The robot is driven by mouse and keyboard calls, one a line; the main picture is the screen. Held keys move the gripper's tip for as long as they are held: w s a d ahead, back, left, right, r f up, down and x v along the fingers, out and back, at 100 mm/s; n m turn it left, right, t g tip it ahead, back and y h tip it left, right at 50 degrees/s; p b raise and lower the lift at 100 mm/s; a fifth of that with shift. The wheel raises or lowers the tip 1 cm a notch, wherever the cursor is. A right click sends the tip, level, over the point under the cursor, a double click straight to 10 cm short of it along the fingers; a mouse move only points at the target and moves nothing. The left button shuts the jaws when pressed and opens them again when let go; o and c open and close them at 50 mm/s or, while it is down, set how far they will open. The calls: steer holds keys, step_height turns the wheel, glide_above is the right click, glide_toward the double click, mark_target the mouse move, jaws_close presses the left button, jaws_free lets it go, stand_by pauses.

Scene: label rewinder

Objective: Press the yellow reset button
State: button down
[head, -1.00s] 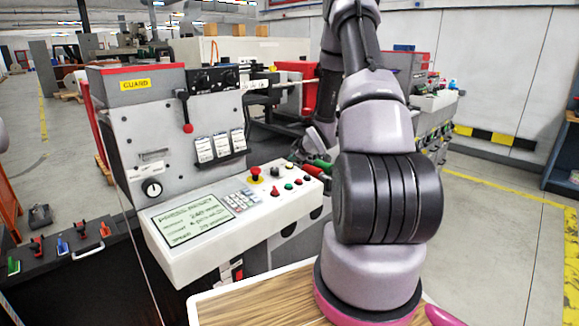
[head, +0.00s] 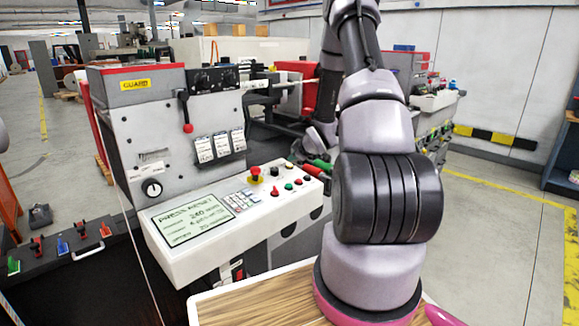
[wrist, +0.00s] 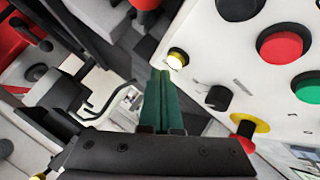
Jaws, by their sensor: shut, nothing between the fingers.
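The yellow reset button (wrist: 177,57) shows in the wrist view as a small round button with a bright pale face and a dark rim, near the left edge of the white control panel (wrist: 200,40). My gripper (wrist: 161,72) is shut and empty. Its green fingers lie together, with their tips just left of and below the button in the picture. Whether they touch it I cannot tell.
A red emergency stop on a yellow collar (wrist: 245,128), a black knob (wrist: 217,97), a red button (wrist: 285,43) and a green button (wrist: 307,85) sit close by. The panel's screen (head: 190,217) reads PRESS RESET. A grey guard housing (head: 140,85) stands behind.

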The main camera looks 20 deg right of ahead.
mark_target(294, 171)
steer(key=shift+f, duration=0.1)
steer(key=shift+w+f, duration=0.1)
steer(key=shift+f, duration=0.2)
steer(key=shift+f, duration=0.5)
stand_by(0.6)
steer(key=shift+r, duration=0.9)
steer(key=shift+r, duration=0.1)
steer(key=shift+s+d+r, duration=0.1)
steer(key=shift+s+r, duration=0.15)
steer(key=shift+r, duration=0.95)
steer(key=shift+s+d+r, duration=0.1)
steer(key=shift+s+r, duration=0.1)
steer(key=shift+r, duration=1)
